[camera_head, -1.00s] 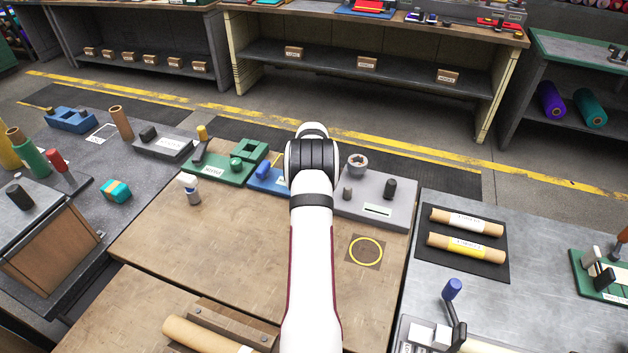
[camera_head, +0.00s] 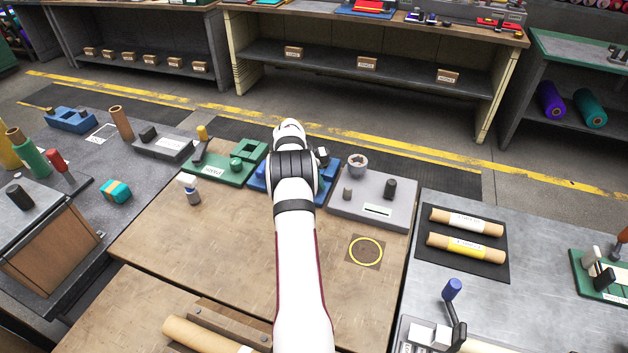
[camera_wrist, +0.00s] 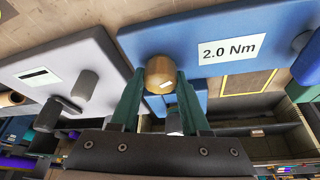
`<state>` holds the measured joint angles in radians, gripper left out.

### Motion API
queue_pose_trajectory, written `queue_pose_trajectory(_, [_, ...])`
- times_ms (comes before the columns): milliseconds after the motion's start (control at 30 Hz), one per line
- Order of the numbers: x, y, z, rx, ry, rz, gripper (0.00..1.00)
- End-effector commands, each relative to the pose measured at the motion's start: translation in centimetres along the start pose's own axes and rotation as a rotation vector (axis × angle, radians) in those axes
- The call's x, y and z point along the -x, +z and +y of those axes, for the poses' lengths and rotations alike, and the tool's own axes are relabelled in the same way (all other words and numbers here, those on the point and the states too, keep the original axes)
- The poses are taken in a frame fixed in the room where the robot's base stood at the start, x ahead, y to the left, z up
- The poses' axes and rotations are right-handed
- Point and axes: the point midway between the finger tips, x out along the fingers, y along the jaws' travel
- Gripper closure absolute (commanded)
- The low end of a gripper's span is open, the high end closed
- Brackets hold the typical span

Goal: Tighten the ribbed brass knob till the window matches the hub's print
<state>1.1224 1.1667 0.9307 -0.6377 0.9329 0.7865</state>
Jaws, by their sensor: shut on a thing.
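The brass knob (camera_wrist: 159,74) is in the wrist view, on a blue base (camera_wrist: 135,42). A small pale patch shows on the knob, too small to read. A white label (camera_wrist: 227,51) on the blue base reads "2.0 Nm". My gripper (camera_wrist: 160,78) has green fingers, one on each side of the knob, and is shut on it. In the head view, my arm hides the gripper and the knob; parts of the blue base (camera_head: 257,184) show at its sides.
A grey fixture (camera_head: 345,208) with posts and a hex-socketed cup stands right of my arm. A green fixture (camera_head: 231,175) stands to the left. A yellow ring mark (camera_head: 380,251) lies on the wooden bench. The bench top around it is mostly clear.

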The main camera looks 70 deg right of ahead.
Motion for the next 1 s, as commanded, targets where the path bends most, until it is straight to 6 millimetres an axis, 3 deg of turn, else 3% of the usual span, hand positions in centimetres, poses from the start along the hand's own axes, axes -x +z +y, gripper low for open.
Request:
queue_pose_trajectory(533, [0.03,0.04,-0.03,-0.021,0.008,-0.002,1.0])
queue_pose_trajectory(567, [0.03,0.04,-0.02,-0.021,0.008,-0.002,0.51])
queue_pose_trajectory(700, [0.02,0.03,-0.02,-0.021,0.008,-0.001,0.25])
queue_pose_trajectory(1000, [0.13,0.01,-0.02,-0.02,0.008,-0.001,0.24])
